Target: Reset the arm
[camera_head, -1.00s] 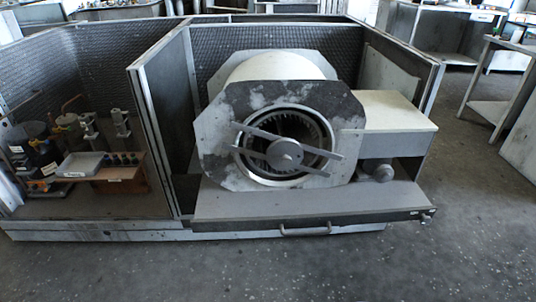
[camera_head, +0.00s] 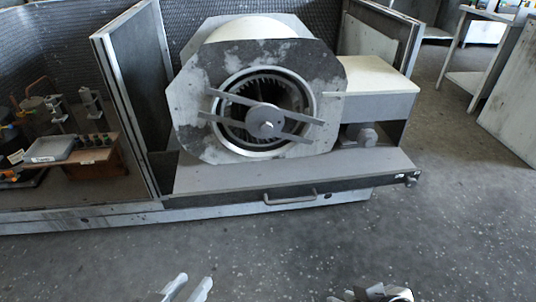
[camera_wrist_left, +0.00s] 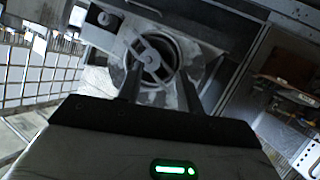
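The blower housing (camera_head: 335,75) is a grey, stained casing with a round fan opening and a crossbar with a hub (camera_head: 266,121) over it. It stands on a drawer-like base with a front handle. My left gripper (camera_head: 188,287) shows at the bottom edge, in front of the base and apart from it. Its two fingers are spread with nothing between them. In the left wrist view the fingers (camera_wrist_left: 160,78) are also apart, with the fan opening beyond them. My right gripper (camera_head: 380,292) is partly cut off at the bottom edge, so its fingers are unclear.
A mesh-walled booth surrounds the blower, with a partition (camera_head: 130,95) on its left. A wooden box with a grey tray (camera_head: 50,149) and small tools stand in the left bay. A metal table (camera_head: 478,45) is at right. The floor (camera_head: 440,230) in front is clear.

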